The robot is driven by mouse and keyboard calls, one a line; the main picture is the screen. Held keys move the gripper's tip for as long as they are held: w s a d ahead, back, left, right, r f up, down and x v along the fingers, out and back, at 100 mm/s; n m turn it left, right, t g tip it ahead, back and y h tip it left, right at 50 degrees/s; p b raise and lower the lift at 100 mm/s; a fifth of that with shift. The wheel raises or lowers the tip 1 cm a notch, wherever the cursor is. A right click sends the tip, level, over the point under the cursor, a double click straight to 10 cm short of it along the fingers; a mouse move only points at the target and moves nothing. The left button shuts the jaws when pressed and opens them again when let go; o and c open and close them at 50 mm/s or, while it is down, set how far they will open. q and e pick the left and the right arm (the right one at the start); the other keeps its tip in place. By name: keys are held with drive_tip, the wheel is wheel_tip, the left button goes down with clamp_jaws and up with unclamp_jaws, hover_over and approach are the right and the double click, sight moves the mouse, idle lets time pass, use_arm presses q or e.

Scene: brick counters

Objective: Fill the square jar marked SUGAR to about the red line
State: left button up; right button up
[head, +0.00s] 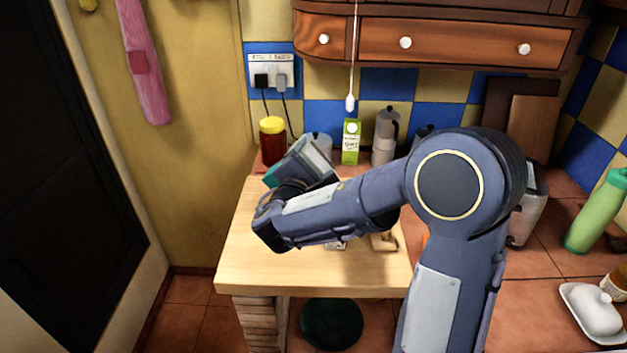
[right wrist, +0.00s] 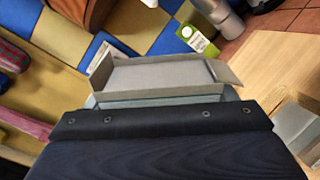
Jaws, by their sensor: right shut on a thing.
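My right gripper (head: 284,192) is shut on a grey and teal open-topped carton (head: 308,158). The carton is tilted above the wooden counter. In the right wrist view, its pale open end with raised flaps (right wrist: 160,75) shows beyond the dark gripper body; the fingertips are hidden there. A pale, square-sided, clear-looking container (right wrist: 296,128) stands on the wood at the right of that view. It may be the SUGAR jar, but no marking or red line can be read. In the head view my right forearm covers most of that area; a small white labelled piece (head: 336,245) shows below it. My left gripper is out of view.
Behind the carton stand a dark red jar with a yellow lid (head: 272,142), a green and white carton (head: 350,142) and a metal moka pot (head: 386,138). A white cord hangs above them. The wooden counter (head: 250,262) is bare at its front left.

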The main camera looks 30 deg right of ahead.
drive_tip(key=shift+r, duration=0.2)
drive_tip(key=shift+r+n, duration=0.2)
drive_tip(key=shift+n, duration=0.1)
drive_tip(key=n+p, duration=0.1)
drive_tip(key=p, duration=0.2)
drive_tip(key=r+n+p, duration=0.1)
drive_tip(key=p, duration=0.2)
drive_tip(key=shift+w+a+r+n, duration=0.1)
drive_tip(key=shift+r+n, duration=0.15)
drive_tip(key=shift+n, duration=0.05)
drive_tip(key=shift+n+p, duration=0.5)
drive_tip(key=shift+p, duration=0.35)
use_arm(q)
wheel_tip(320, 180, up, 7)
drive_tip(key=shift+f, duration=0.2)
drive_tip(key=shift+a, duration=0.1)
use_arm(e)
drive_tip(key=shift+a+f, duration=0.1)
drive_tip(key=shift+a, duration=0.05)
